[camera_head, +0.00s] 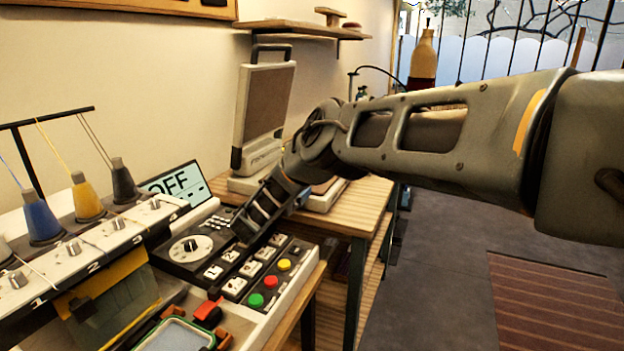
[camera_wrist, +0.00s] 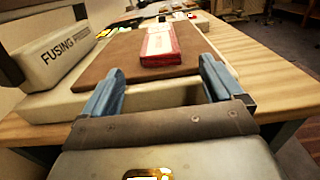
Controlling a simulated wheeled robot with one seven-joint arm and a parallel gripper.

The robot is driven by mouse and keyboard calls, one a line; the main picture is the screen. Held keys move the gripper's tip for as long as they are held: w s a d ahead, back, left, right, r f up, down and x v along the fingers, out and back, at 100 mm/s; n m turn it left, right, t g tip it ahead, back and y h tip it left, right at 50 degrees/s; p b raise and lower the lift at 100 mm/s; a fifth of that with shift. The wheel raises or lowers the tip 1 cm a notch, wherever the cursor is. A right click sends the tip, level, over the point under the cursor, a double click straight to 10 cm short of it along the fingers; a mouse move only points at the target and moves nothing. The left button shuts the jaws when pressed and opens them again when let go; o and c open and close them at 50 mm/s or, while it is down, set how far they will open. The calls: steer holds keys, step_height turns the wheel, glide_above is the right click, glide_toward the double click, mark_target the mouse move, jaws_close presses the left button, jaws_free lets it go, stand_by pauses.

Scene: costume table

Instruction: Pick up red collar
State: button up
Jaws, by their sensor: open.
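The red collar (camera_wrist: 160,44) shows in the wrist view as a flat red piece with a pale, whitish-pink panel on top. It lies on the brown pad (camera_wrist: 105,66) of the fusing press. My gripper (camera_wrist: 158,84) is open and empty, with one blue-grey finger on each side of the picture. The collar is ahead of the fingertips, between their lines and apart from them. In the head view my arm crosses in front of the press, and I cannot make out the fingertips or the collar there.
The press's raised lid (camera_head: 268,100) stands at the left of its pad. A multi-needle embroidery machine (camera_head: 110,235) with thread cones and a button panel (camera_head: 262,275) is in front. A wall shelf (camera_head: 300,29) hangs above. Wooden tabletop (camera_wrist: 262,88) is bare at the right.

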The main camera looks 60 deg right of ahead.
steer(key=shift+w+d+b, duration=0.15)
steer(key=shift+d+b, duration=0.1)
steer(key=shift+d, duration=1.1)
steer(key=shift+w+d+b, duration=0.1)
steer(key=shift+d+b, duration=0.1)
steer(key=shift+d, duration=1.15)
steer(key=shift+c, duration=0.2)
steer(key=c, duration=1.1)
steer(key=shift+r, duration=0.1)
steer(key=shift+r, duration=0.55)
step_height(320, 180, up, 3)
steer(key=shift+r+p, duration=0.15)
steer(key=shift+p, duration=0.95)
steer(key=s+d+r+p, duration=0.3)
steer(key=s+d+r, duration=0.1)
steer(key=s+d, duration=0.1)
steer(key=s+d+r+p, duration=0.2)
steer(key=s+d, duration=0.1)
steer(key=shift+d+r+p, duration=0.15)
steer(key=shift+r+p, duration=0.05)
steer(key=shift+p, duration=0.15)
